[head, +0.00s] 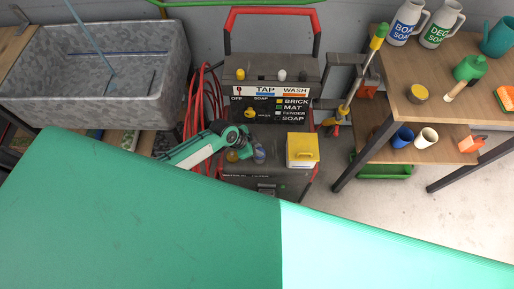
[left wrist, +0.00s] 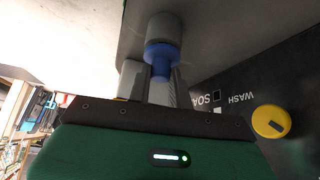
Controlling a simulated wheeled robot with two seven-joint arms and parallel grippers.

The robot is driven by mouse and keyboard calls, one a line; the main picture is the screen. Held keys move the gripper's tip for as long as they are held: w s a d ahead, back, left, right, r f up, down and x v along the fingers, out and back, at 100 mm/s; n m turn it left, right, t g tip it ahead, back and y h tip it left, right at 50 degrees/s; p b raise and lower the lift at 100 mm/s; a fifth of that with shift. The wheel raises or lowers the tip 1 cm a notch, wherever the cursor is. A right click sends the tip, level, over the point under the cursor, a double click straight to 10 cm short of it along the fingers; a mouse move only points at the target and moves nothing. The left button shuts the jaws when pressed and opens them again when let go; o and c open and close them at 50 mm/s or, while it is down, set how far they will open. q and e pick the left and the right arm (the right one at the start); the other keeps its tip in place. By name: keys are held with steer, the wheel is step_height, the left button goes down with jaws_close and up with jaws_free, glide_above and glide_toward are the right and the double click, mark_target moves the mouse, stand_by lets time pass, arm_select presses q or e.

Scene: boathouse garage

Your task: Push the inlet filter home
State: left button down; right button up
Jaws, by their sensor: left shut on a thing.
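My left gripper (head: 247,146) is at the front of the dark washing machine (head: 270,107), below its selector panel. In the left wrist view the fingers (left wrist: 158,78) are shut on a blue part that I take for the inlet filter (left wrist: 162,53). Its far end meets a grey cylinder (left wrist: 163,27) by the machine's grey surface. I cannot tell how deep it sits, or whether the cylinder belongs to the filter. In the head view a small bluish, clear piece (head: 259,153) shows beside the gripper. My right gripper is not in view.
A yellow-lidded box (head: 302,150) stands just right of the gripper. Red hose (head: 195,105) hangs at the left, beside a metal sink (head: 100,75). A yellow selector knob (left wrist: 270,122) is close by at the right in the wrist view. A wooden table (head: 445,110) stands at the right.

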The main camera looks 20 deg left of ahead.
arm_select(q)
steer(key=shift+f, duration=0.35)
steer(key=c, duration=1.2)
jaws_free()
steer(key=shift+a+r, duration=0.1)
steer(key=shift+r, duration=0.05)
steer(key=b+v, duration=0.1)
steer(key=v, duration=1.2)
steer(key=shift+s+a+r, duration=0.1)
steer(key=shift+r, duration=0.15)
